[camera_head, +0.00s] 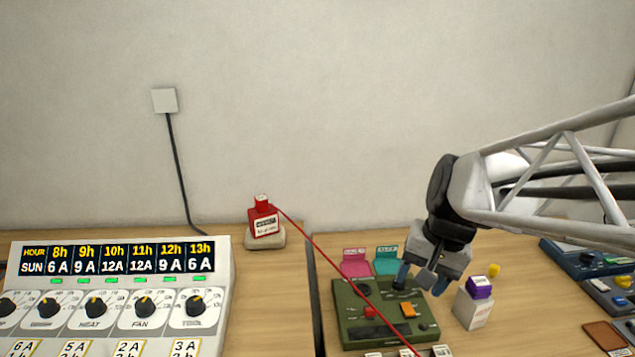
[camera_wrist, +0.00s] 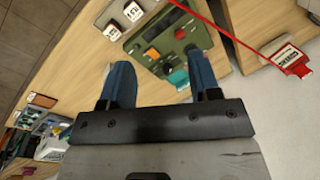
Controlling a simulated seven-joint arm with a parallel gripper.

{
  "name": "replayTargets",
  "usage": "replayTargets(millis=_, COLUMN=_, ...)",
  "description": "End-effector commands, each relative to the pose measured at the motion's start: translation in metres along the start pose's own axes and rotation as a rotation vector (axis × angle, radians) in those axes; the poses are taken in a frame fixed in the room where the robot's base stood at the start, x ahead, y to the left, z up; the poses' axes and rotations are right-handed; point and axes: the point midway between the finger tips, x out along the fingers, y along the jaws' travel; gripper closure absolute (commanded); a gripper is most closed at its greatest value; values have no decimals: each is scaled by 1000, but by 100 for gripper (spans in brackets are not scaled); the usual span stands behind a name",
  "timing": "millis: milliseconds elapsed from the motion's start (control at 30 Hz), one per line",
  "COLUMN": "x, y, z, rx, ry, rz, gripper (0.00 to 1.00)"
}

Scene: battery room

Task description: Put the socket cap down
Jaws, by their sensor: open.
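My gripper (camera_head: 422,282) is open, its two blue fingers apart, low over the right part of the green panel (camera_head: 345,322). In the wrist view the open fingers (camera_wrist: 157,60) point toward the same panel (camera_wrist: 195,36), with nothing seen held between them. A small black round piece (camera_head: 402,281) stands at the panel's back right edge, close by the left finger. It may be the socket cap, but I cannot tell for sure. The panel also bears a red knob (camera_head: 371,312) and an orange block (camera_head: 408,310).
A red cable (camera_head: 335,265) runs from a red tagged block (camera_head: 263,222) across the panel. A white box with a purple top (camera_head: 479,289) stands right of my gripper, a yellow piece (camera_head: 494,270) behind it. A dial console (camera_head: 120,285) fills the left.

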Motion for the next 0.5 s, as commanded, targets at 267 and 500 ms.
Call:
replayTargets(millis=267, x=-6, y=-1, z=58, rx=-253, ry=103, rz=90, gripper=43)
replayTargets(millis=500, x=-8, y=4, z=89, rx=-406, ry=168, rz=144, gripper=43)
